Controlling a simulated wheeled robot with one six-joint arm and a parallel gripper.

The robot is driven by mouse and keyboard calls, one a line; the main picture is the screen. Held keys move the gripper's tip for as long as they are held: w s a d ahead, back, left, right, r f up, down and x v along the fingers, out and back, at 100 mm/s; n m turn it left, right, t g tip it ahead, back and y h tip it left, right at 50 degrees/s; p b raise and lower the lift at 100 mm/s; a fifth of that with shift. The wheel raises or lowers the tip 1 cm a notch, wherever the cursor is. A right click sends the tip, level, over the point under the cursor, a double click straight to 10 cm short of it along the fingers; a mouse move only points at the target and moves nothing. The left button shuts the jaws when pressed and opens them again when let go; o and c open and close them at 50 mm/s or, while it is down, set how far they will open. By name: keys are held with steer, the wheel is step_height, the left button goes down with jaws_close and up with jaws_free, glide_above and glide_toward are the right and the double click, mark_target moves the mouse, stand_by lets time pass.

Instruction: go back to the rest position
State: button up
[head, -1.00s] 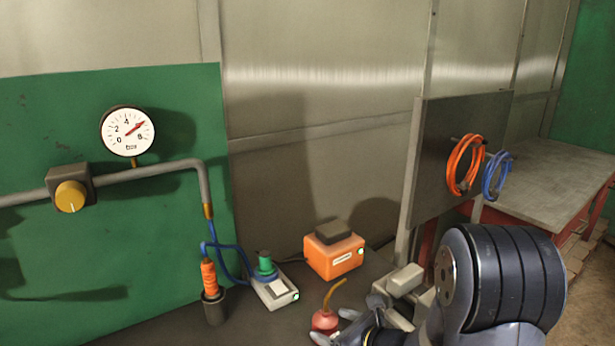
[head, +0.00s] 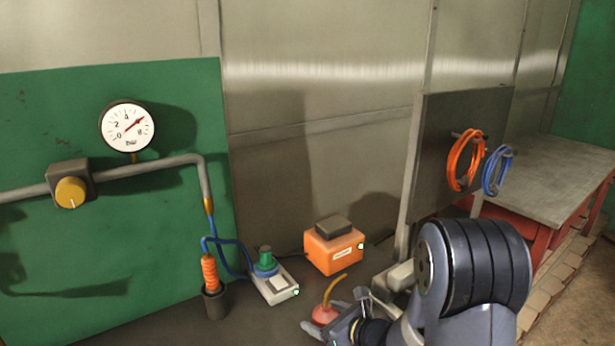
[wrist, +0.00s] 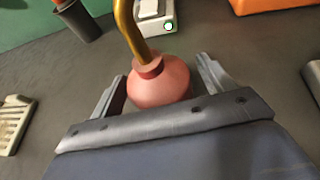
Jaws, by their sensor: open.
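My gripper (head: 323,316) is low over the dark bench, its fingers beside a red oil can (head: 325,315) with a thin brass spout. In the wrist view my gripper (wrist: 160,86) is open. The red oil can (wrist: 160,83) shows between its two fingers, with a gap on both sides. The can stands upright and its lower part is hidden by the gripper body.
An orange box (head: 333,250) and a white device with a green-and-blue top (head: 276,289) stand behind the can. An orange-handled tool (head: 209,271) sits in a dark cup (head: 215,304) at left. Hose coils hang on a panel (head: 435,140) at right.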

mark_target(327, 294)
steer(key=shift+x, duration=0.95)
steer(key=shift+s+r, duration=0.1)
steer(key=shift+r, duration=3.65)
steer(key=shift+r, duration=0.1)
